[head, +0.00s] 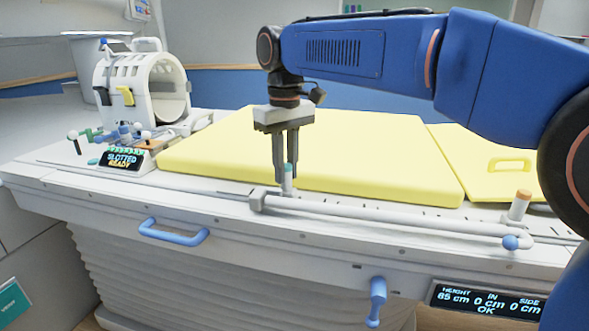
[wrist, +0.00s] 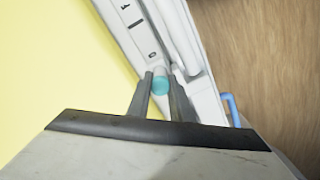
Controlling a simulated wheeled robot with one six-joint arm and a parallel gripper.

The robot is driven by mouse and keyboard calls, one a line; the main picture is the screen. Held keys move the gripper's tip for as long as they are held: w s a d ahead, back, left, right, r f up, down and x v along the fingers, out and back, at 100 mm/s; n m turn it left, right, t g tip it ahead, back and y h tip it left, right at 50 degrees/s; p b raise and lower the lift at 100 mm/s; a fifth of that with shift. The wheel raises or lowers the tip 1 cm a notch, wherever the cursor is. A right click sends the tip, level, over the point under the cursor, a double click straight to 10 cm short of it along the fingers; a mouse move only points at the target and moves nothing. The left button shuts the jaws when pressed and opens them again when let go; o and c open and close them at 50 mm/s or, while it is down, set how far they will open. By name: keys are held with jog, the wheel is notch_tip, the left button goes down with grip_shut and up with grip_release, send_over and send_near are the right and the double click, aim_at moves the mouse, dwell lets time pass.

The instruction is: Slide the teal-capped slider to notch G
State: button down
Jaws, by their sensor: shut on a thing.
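The teal-capped slider (head: 288,178) stands upright on the slotted rail along the table's front edge, near the rail's middle in the head view. Its round teal cap also shows in the wrist view (wrist: 160,84). My gripper (head: 283,178) points down over it, and its two fingers close around the slider from both sides. In the wrist view the fingers (wrist: 161,92) flank the cap. Notch marks with letters (wrist: 139,27) run along the rail there; one reads F, and a nearer one beside the cap is hard to read. I cannot make out notch G.
An orange-capped post (head: 520,205) stands at the rail's right. A grey bar (head: 380,217) with a blue knob lies along the front. Yellow pads (head: 330,150) cover the table behind. A small sign (head: 124,160) reads "SLOTTED READY"; a white ring-shaped device (head: 143,88) stands back left.

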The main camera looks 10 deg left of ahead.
jog(key=c, duration=1.6)
grip_release()
jog(key=shift+r, duration=0.15)
notch_tip(320, 180, up, 17)
jog(key=shift+r, duration=0.1)
